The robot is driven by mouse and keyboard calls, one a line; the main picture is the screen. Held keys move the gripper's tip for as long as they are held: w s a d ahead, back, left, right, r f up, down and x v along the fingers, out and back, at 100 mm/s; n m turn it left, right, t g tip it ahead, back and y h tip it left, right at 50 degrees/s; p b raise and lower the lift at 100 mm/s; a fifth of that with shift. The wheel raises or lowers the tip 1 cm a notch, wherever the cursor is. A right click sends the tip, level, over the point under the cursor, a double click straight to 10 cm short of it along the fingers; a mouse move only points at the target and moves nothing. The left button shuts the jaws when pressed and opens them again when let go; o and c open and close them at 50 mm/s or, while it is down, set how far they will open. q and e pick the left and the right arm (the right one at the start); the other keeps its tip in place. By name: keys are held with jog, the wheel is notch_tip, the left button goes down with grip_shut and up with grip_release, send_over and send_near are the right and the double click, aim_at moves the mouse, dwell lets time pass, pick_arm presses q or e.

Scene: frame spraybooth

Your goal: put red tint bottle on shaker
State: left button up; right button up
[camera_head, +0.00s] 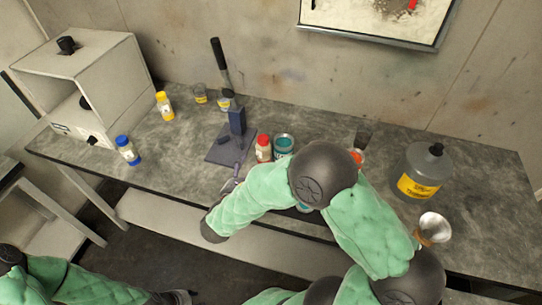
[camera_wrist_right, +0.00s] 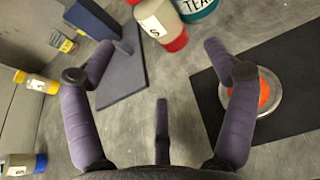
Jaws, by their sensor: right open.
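The red tint bottle (camera_head: 263,150), white with a red cap, stands on the grey bench between the purple-grey plate and a teal tin. It also shows at the top of the right wrist view (camera_wrist_right: 154,20). My right gripper (camera_head: 235,178) is open and empty, in front of the plate and to the near left of the bottle. Its spread fingers (camera_wrist_right: 160,45) show in the right wrist view, with the bottle beyond their tips, apart from them. A white open-fronted box machine (camera_head: 115,85), perhaps the shaker, stands at the left end. My left gripper (camera_head: 182,297) is barely visible at the bottom edge.
The blue post (camera_head: 237,121) stands on the plate (camera_head: 222,150). The teal tin (camera_head: 284,143) is beside the bottle. Yellow-capped (camera_head: 165,107) and blue-capped (camera_head: 128,152) bottles stand nearer the machine. A large grey jug (camera_head: 420,172) is at right. A round orange-centred item (camera_wrist_right: 262,92) lies on a black mat.

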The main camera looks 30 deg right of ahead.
aim_at(258, 155)
jog(key=b+x, duration=0.1)
jog(key=x, duration=0.4)
jog(key=shift+w, duration=0.25)
jog(key=b+x, duration=0.2)
jog(key=x, duration=0.2)
jog(key=shift+w+d+f, duration=0.15)
jog(key=shift+w+d, duration=0.25)
jog(key=shift+w, duration=0.05)
jog(key=c, duration=1.3)
